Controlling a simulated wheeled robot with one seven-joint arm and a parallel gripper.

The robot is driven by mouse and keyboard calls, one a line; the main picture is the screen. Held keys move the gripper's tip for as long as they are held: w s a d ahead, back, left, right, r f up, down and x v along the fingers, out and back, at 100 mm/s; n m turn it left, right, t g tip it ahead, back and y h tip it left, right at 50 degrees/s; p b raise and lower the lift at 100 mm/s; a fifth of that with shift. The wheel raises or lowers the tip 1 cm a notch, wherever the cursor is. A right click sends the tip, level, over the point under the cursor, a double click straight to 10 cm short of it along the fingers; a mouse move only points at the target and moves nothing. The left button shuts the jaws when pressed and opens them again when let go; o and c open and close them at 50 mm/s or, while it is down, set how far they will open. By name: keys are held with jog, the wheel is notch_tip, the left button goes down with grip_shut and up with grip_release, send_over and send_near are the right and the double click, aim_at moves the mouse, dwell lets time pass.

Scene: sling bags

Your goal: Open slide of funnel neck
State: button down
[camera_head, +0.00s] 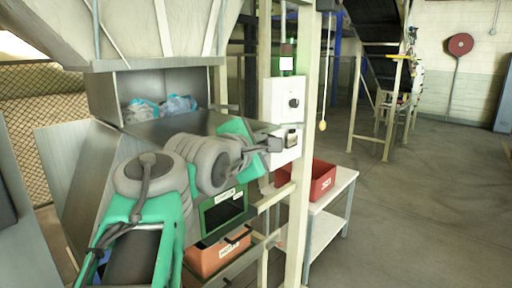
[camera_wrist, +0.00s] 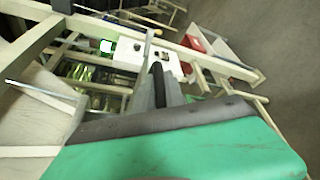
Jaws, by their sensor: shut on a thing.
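The metal funnel (camera_head: 135,35) fills the upper left of the head view. Below it, the funnel neck (camera_head: 102,97) has an open front with blue and grey bags (camera_head: 160,107) inside. A flat grey metal plate (camera_head: 185,128) lies at the lower edge of that opening; my arm covers part of it. My gripper (camera_head: 272,145) is to the right of the neck, in front of the post. In the wrist view my gripper (camera_wrist: 158,88) is shut on a dark bar (camera_wrist: 157,76). I cannot tell if this bar belongs to the slide.
A white control box (camera_head: 285,98) with a black knob is on the post (camera_head: 301,150), close to my gripper. A red bin (camera_head: 322,182) stands on a white table (camera_head: 345,178). An orange bin (camera_head: 207,260) is low beneath my arm. The floor at right is clear.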

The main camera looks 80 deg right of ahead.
jog(key=shift+s+a+f, duration=0.2)
jog(key=shift+s+a, duration=0.25)
jog(key=shift+s, duration=0.3)
jog(key=c, duration=1.4)
grip_release()
jog(key=shift+r, duration=0.1)
jog(key=shift+r, duration=0.1)
